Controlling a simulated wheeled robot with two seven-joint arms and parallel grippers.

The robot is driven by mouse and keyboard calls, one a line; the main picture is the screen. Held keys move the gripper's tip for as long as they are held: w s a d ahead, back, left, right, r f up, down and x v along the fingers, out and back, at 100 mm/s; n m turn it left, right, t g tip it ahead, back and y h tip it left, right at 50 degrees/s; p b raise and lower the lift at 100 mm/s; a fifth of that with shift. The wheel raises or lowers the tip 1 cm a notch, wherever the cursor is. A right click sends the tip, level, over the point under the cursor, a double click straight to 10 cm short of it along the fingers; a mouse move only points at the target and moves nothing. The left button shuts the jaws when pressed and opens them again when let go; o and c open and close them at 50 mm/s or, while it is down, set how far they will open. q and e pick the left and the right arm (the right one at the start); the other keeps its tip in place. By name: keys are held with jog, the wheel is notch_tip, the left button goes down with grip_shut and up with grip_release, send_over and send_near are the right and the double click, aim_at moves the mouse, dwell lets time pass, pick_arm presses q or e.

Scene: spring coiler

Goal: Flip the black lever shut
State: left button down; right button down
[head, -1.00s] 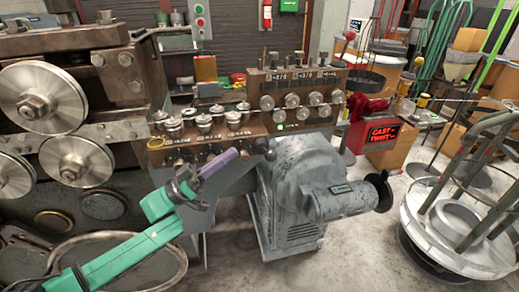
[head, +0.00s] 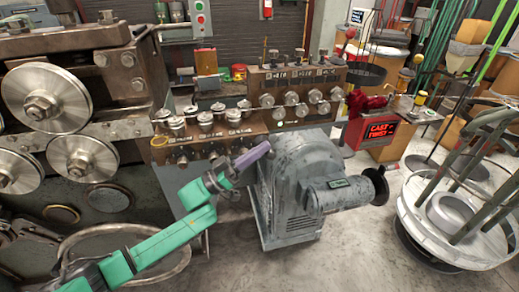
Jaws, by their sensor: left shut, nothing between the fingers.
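My left gripper (head: 262,152) is at the end of the green arm that comes in from the lower left. Its purple fingers are shut and empty. They are at the lower right corner of the brown roller block (head: 160,152), in front of the grey motor housing (head: 307,165). A small dark round knob (head: 256,180) shows just below the fingers; it may be the end of the black lever. The lever's shaft is largely hidden by the gripper, and I cannot tell whether they touch. My right gripper is not in view.
Large steel feed rollers (head: 47,97) stand on the left. A second roller block (head: 290,78) sits behind. A wire reel stand (head: 440,235) is at the right; the floor between is clear.

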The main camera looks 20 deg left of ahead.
pick_arm(q)
jog(key=shift+f, duration=0.1)
notch_tip(320, 180, down, 8)
jog(key=s+m+g+h+b, duration=0.1)
jog(key=m+g+h+b, duration=0.2)
jog(key=m+g+b, duration=0.5)
jog(key=shift+d+f+m+b, duration=0.25)
jog(key=shift+m+b, duration=2.35)
jog(key=shift+b, duration=1.7)
